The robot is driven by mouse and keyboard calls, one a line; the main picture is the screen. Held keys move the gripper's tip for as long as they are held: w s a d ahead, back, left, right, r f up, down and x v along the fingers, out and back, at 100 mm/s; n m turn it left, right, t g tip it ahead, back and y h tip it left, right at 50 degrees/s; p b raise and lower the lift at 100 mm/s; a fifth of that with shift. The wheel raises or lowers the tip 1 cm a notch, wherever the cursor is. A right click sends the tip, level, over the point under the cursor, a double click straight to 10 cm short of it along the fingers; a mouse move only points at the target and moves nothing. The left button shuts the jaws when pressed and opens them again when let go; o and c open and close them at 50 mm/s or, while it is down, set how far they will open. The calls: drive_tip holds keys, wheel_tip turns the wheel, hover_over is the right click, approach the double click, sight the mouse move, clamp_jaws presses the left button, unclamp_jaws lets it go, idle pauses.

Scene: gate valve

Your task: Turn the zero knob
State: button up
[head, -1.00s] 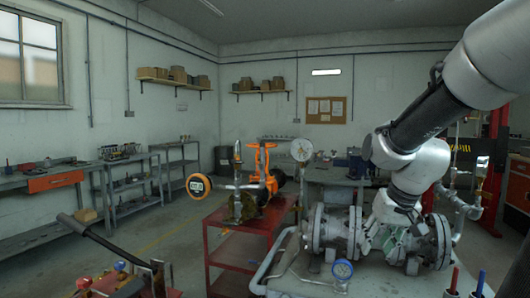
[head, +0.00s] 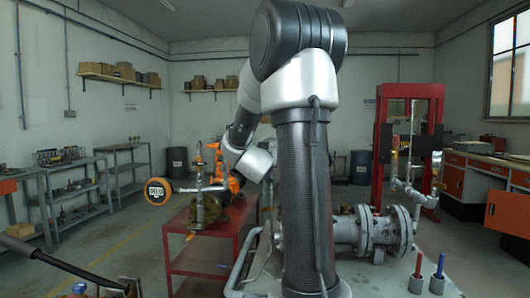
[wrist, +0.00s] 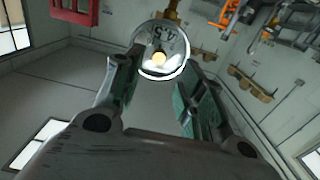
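My gripper (wrist: 162,72) is open, with one green-padded finger on each side of the lower face. The knob lies between the finger lines and nothing is clamped. I cannot tell how far the tips are from the gauge. In the head view my arm hides the gripper and this gauge.
A flanged grey valve body (head: 365,231) is right of my arm. Red and blue handles (head: 440,265) stand at front right. A red frame (head: 409,130) rises behind.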

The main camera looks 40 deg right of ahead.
drive_tip(key=x, duration=0.5)
drive_tip(key=shift+w+d, duration=0.2)
drive_tip(key=shift+d, duration=0.15)
clamp_jaws()
